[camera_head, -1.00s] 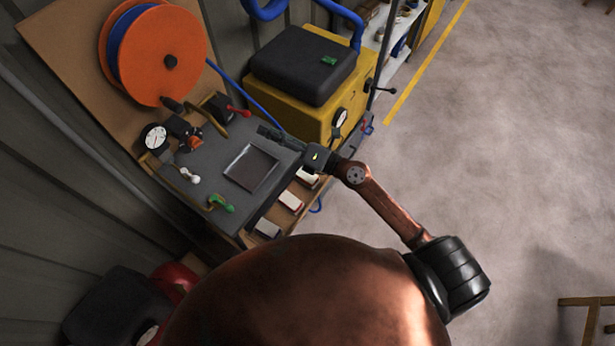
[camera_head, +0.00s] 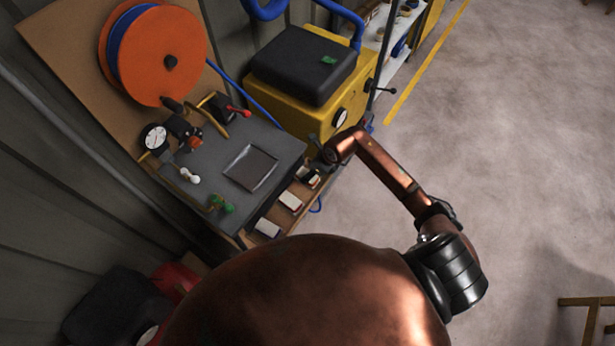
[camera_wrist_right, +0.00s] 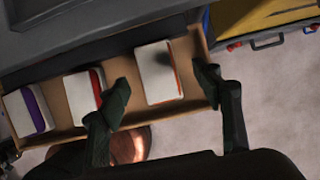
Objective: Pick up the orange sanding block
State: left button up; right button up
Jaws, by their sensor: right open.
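Three sanding blocks with pale tops lie in a row in an open wooden drawer (camera_wrist_right: 55,140). In the right wrist view, the block with a thin orange edge (camera_wrist_right: 156,72) is at the right end, partly in shadow. The middle block has a red edge (camera_wrist_right: 82,92) and the left one a purple edge (camera_wrist_right: 28,111). My right gripper (camera_wrist_right: 163,77) is open, its dark fingers on either side of the orange-edged block, with no visible contact. In the head view it points down over the drawer's far end, mostly hidden by my arm. My left gripper is out of view.
The grey bench top (camera_head: 215,155) above the drawer carries a dark square tray (camera_head: 250,168), a gauge (camera_head: 154,138) and valves. A yellow machine (camera_head: 300,115) and an orange hose reel (camera_head: 160,50) stand behind.

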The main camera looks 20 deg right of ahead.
jog(key=x, duration=0.5)
jog(key=shift+s+a, duration=0.15)
jog(key=shift+c, duration=0.2)
jog(key=c, duration=1.2)
